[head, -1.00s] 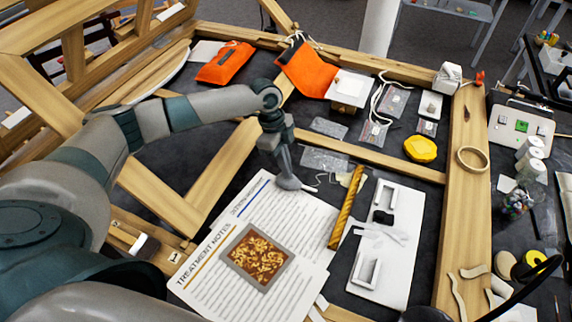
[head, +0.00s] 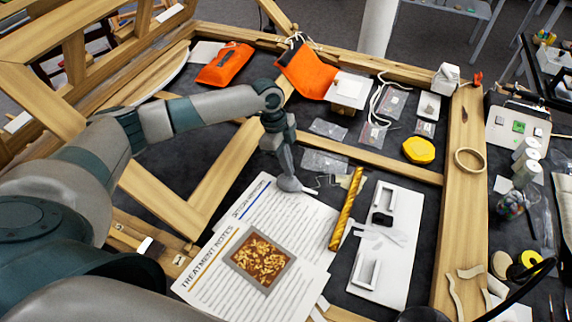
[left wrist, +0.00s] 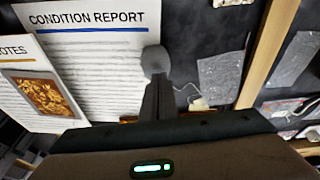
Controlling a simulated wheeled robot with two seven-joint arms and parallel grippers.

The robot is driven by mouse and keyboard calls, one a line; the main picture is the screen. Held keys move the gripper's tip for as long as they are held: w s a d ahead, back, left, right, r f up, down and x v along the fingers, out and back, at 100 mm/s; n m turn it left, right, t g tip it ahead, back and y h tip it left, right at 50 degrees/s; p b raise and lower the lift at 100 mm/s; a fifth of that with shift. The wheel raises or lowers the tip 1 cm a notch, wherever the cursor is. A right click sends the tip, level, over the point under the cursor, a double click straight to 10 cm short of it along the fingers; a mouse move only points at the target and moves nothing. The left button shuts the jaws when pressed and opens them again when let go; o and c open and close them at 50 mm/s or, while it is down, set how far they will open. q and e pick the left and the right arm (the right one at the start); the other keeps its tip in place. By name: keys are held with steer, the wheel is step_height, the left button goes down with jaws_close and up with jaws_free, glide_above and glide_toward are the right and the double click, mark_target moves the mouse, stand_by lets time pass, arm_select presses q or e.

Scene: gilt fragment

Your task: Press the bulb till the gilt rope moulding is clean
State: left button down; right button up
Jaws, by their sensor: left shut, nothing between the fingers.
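The gilt rope moulding (head: 346,210) is a twisted gold stick in the head view. It lies slanted between the printed sheets and a white board. A small grey rounded bulb (head: 290,185) lies at the upper right of the sheets, left of the moulding; it also shows in the left wrist view (left wrist: 155,60). My left gripper (head: 285,165) points down at the bulb, its fingers shut with nothing between them. In the left wrist view its fingertips (left wrist: 157,88) meet the bulb's outline; I cannot tell how firmly they touch. My right gripper is not in view.
Printed sheets (head: 217,283) lie below the gripper. A white board (head: 392,270) with foam pieces lies right of the moulding. Wooden frame bars (head: 390,160) surround the dark table. Clear bags, orange pouches (head: 224,64) and a yellow block (head: 418,150) lie farther back.

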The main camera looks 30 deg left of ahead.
arm_select(q)
steer(key=shift+w+d+r+p, duration=0.1)
steer(key=shift+r+p, duration=0.55)
steer(key=shift+r, duration=0.3)
steer(key=b+v, duration=0.4)
steer(key=v, duration=0.5)
steer(key=shift+r+b, duration=0.3)
steer(key=shift+b, duration=0.1)
steer(key=shift+w, duration=0.1)
steer(key=shift+s+d+r+m+t+y+b, duration=0.4)
steer(key=shift+s+m+b, duration=0.45)
steer(key=shift+m+b, duration=1.45)
steer(key=shift+s+d+r+m+t+y+b, duration=0.2)
steer(key=shift+s+d+m+t+y+b, duration=0.5)
steer(key=shift+m, duration=2.95)
steer(key=shift+s+d+r+m+t+y+b, duration=0.1)
steer(key=shift+s+r+m+t+y+b, duration=0.15)
steer(key=shift+s+m+b, duration=1.5)
steer(key=shift+w+m, duration=0.75)
steer(key=shift+m, duration=0.45)
